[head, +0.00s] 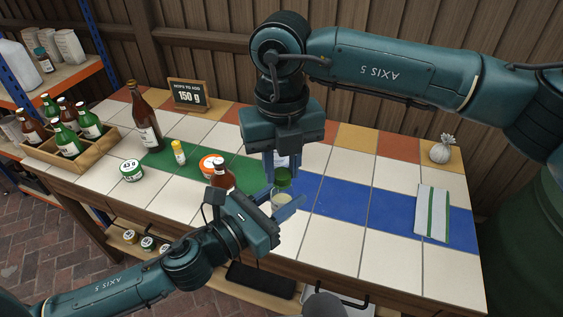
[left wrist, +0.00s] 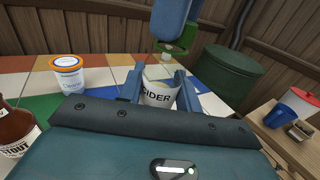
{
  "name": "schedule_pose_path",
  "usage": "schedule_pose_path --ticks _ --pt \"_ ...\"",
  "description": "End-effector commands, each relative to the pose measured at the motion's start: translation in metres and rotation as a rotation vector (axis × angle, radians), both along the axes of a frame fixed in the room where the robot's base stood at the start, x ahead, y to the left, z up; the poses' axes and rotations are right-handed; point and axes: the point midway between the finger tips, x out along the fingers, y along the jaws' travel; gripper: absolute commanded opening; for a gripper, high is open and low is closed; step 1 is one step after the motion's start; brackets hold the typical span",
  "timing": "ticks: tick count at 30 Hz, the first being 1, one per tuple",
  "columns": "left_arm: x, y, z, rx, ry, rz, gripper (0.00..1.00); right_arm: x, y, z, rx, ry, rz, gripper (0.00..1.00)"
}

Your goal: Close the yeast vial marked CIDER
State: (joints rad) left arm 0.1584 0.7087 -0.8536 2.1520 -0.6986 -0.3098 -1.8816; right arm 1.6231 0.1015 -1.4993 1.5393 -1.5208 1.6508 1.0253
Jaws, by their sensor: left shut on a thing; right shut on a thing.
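The yeast vial marked CIDER (left wrist: 157,97) is a small clear vial with a white label, and its top looks open. It also shows in the head view (head: 281,199). My left gripper (head: 281,206) is shut on it, with a finger on either side, and it appears upright. My right gripper (head: 283,162) points down from above and is shut on a green cap (head: 284,179). In the left wrist view the cap (left wrist: 173,50) hangs above the vial's mouth, seemingly apart from it and slightly to the right. The fingers partly hide the vial and cap.
Left of the grippers stand a brown bottle (head: 223,175), an orange-lidded tub (head: 210,164), a yellow-capped vial (head: 179,152) and a green tub (head: 131,170). A bottle crate (head: 88,157) is far left. A striped towel (head: 432,213) lies right; blue tiles between are clear.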

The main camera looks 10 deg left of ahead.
Motion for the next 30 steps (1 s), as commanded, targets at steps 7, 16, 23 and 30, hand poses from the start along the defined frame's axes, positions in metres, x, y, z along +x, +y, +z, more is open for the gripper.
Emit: schedule_pose_path --ticks 7,16,23,30 --pt "-0.0001 0.0001 -0.0004 0.001 0.001 0.000 0.00 0.0005 -0.0006 0.0005 0.001 -0.002 -0.559 0.05" --pt "-0.0001 0.0001 -0.0006 0.001 0.001 0.000 0.00 0.0001 -0.0010 0.0000 0.002 -0.003 -1.233 0.05" --pt "-0.0001 0.0001 -0.0006 0.001 0.002 0.000 0.00 -0.0005 -0.0013 -0.0004 0.001 -0.003 -1.723 0.05" --pt "0.0000 0.0001 -0.0006 0.001 0.002 0.000 0.00 -0.0007 -0.0013 -0.0005 0.002 -0.003 -1.971 0.05"
